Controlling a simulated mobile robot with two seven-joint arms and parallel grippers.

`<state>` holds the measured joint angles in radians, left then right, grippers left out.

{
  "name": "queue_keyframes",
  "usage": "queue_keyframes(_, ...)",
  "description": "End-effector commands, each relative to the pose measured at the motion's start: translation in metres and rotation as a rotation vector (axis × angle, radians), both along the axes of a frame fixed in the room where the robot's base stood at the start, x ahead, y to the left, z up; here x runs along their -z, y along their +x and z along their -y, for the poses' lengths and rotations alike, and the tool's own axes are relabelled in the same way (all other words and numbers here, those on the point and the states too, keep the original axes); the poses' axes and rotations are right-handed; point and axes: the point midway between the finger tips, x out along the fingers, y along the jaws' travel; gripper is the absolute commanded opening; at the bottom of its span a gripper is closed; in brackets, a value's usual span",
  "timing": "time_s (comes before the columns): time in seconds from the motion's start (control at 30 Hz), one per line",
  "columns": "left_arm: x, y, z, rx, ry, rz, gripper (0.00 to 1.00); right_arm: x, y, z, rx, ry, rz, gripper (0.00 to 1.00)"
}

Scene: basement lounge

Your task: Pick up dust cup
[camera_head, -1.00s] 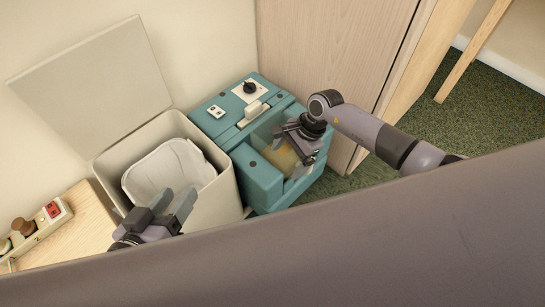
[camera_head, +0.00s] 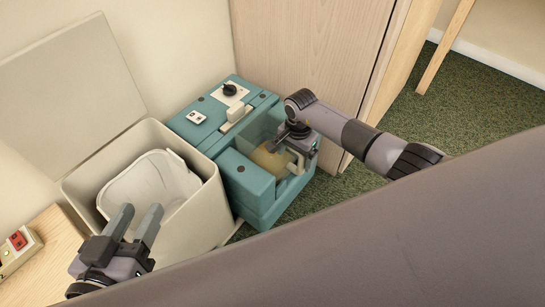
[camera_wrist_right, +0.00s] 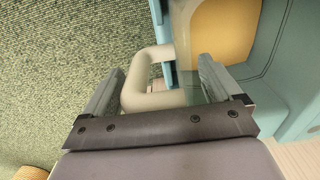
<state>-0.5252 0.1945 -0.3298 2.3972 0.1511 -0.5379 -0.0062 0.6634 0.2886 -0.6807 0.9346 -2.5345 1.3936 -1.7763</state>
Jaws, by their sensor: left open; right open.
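The dust cup (camera_head: 266,160), a clear cup with tan contents, sits in the recess of the teal machine (camera_head: 250,186). Its pale loop handle (camera_wrist_right: 146,82) faces outward. My right gripper (camera_head: 298,143) is at the cup's front. In the right wrist view its open fingers (camera_wrist_right: 160,66) stand on either side of the handle, with gaps visible, and the cup's tan contents (camera_wrist_right: 226,30) show beyond. My left gripper (camera_head: 139,212) is open and empty, in front of the cream bin (camera_head: 205,205).
The bin holds a white liner (camera_head: 150,185), and its lid (camera_head: 60,85) stands raised against the wall. A wooden cabinet (camera_head: 300,55) stands behind the machine. Green carpet (camera_head: 440,125) lies clear at the right. A wooden surface (camera_head: 45,262) with a small device is at the lower left.

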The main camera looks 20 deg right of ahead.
Motion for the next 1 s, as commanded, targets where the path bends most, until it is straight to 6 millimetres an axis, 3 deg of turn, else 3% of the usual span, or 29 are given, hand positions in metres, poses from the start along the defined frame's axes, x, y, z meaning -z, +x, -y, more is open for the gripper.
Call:
queue_keyframes(0.23, -0.001, 0.000, -0.001, -0.001, 0.003, 0.006, 0.46, 0.001, 0.000, 0.000, 0.001, 0.001, 0.001, 0.91)
queue_keyframes(0.4, -0.001, 0.000, -0.001, -0.001, 0.004, 0.005, 0.46, 0.001, 0.000, 0.000, 0.001, 0.001, 0.001, 0.40)
queue_keyframes(0.77, -0.002, 0.000, 0.000, 0.001, 0.001, 0.003, 0.46, -0.003, 0.002, -0.001, 0.000, 0.002, 0.006, 0.40)
queue_keyframes(1.0, -0.006, -0.001, 0.005, 0.014, -0.029, -0.039, 0.46, -0.027, 0.002, 0.000, 0.001, 0.001, 0.008, 0.40)
